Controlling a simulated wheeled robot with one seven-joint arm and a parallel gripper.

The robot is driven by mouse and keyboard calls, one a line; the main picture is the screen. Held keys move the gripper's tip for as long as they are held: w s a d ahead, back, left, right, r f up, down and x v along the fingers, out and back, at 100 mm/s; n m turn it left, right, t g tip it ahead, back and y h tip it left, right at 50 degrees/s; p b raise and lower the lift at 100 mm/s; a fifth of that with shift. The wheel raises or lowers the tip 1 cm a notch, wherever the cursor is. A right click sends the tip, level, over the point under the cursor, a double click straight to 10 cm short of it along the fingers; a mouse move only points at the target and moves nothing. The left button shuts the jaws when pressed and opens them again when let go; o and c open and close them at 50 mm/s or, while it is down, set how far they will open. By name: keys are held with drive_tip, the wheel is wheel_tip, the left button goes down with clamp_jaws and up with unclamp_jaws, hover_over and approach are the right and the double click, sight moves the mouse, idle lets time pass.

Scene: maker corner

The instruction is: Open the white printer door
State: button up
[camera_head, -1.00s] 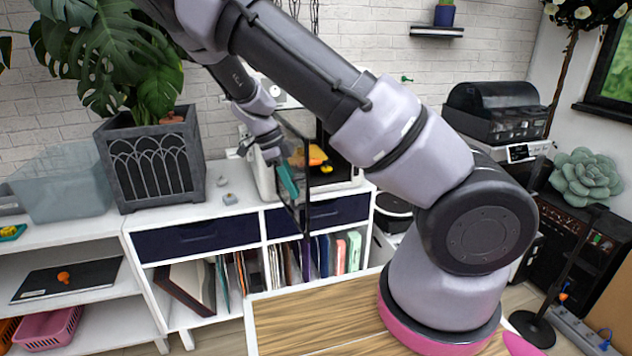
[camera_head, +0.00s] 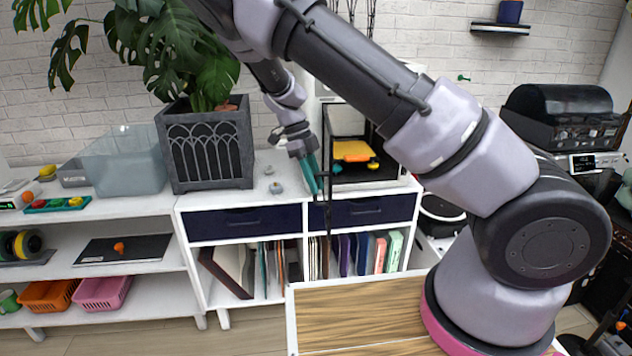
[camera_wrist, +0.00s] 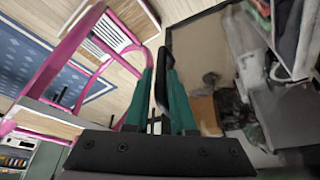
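The white printer (camera_head: 402,186) stands on the cabinet behind my arm. Its interior shows, with a yellow-orange object (camera_head: 352,151) inside. The door (camera_head: 327,150), a dark-framed panel, stands swung out from the printer's left side and is seen almost edge-on. My gripper (camera_head: 317,188) has teal fingers and is at the outer side of the door. In the wrist view, a black bar (camera_wrist: 162,75), seemingly the door handle, lies between the teal fingers, which look closed on it. The exact contact is partly hidden.
A planter (camera_head: 212,150) with a large-leaved plant stands left of the printer, with small grey parts (camera_head: 275,188) between them. A wooden-topped table (camera_head: 350,308) is in front. A black machine (camera_head: 565,115) stands at the right.

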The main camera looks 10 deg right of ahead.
drive_tip(key=shift+r, duration=0.1)
drive_tip(key=v, duration=1)
drive_tip(key=shift+a+r, duration=0.15)
drive_tip(key=shift+r, duration=0.15)
